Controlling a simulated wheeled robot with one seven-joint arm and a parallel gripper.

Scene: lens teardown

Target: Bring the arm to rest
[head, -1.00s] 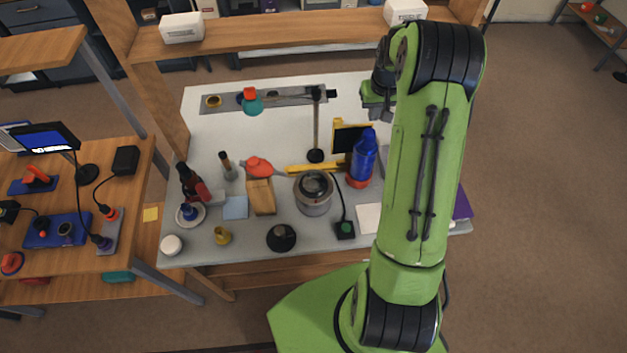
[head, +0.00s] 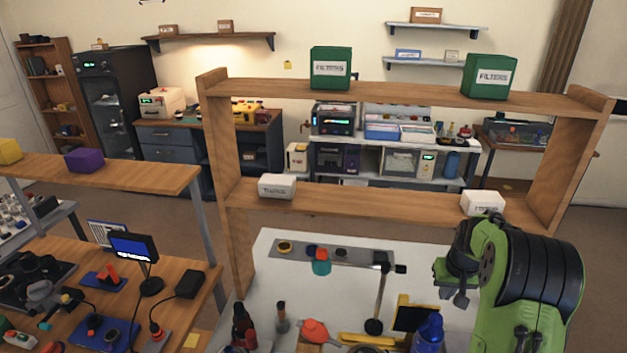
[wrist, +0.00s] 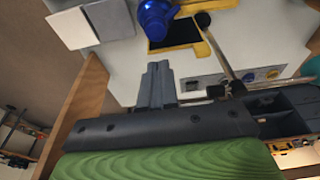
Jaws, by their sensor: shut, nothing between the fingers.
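My green and black arm (head: 530,275) stands folded over the right side of the white workbench (head: 275,265). My gripper (head: 460,298) hangs at the end of it, to the right of the black lamp stand (head: 378,300), apart from the things there. In the wrist view my gripper (wrist: 157,85) shows its two grey fingers together, with nothing between them. A blue bottle (wrist: 155,18) and a yellow-framed dark panel (wrist: 180,35) lie beyond the fingertips in that view. The lower part of the arm is out of the head view.
A wooden shelf frame (head: 400,205) rises behind the bench, with white boxes and green FILTERS boxes (head: 331,68) on it. The blue bottle (head: 428,332) stands below and left of my arm. A wooden side table (head: 60,250) with small devices stands left.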

